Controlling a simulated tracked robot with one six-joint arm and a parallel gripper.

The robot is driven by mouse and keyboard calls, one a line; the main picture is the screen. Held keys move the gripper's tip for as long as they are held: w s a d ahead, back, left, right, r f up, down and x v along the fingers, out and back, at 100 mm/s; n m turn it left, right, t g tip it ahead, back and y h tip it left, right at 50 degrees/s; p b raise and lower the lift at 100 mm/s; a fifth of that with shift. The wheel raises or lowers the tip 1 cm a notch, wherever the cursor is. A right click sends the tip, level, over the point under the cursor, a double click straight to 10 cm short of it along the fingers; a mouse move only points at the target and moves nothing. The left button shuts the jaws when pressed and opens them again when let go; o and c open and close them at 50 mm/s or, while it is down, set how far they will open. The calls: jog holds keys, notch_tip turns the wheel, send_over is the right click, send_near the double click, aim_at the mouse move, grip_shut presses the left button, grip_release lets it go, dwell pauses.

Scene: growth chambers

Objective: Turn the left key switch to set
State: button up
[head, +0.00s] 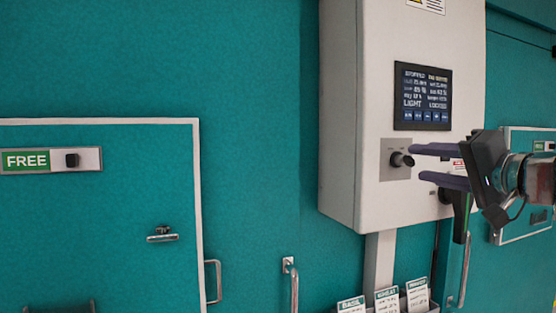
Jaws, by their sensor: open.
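A white control box (345,110) hangs on the teal wall. On its front, below the screen, the left key switch (401,159) is a dark key in a grey plate. The lettering beside it is too small to read, so I cannot tell its setting. My gripper (417,163) comes in from the right with its jaws open, one finger above the other. The fingertips are just right of the key and look close to it; I cannot tell whether they touch. My fingers hide part of the box's front to the right, where a red-marked label partly shows.
A lit screen (422,97) sits above the switch and reads LIGHT and LOCKED. Several labelled cards (387,300) stand in a holder below the box. A chamber door (90,240) with a FREE sign (25,160) is at left. Another door (525,145) is at far right.

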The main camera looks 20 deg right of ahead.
aim_at(415, 162)
jog(key=shift+w, duration=2.35)
jog(key=shift+c, duration=0.6)
grip_shut()
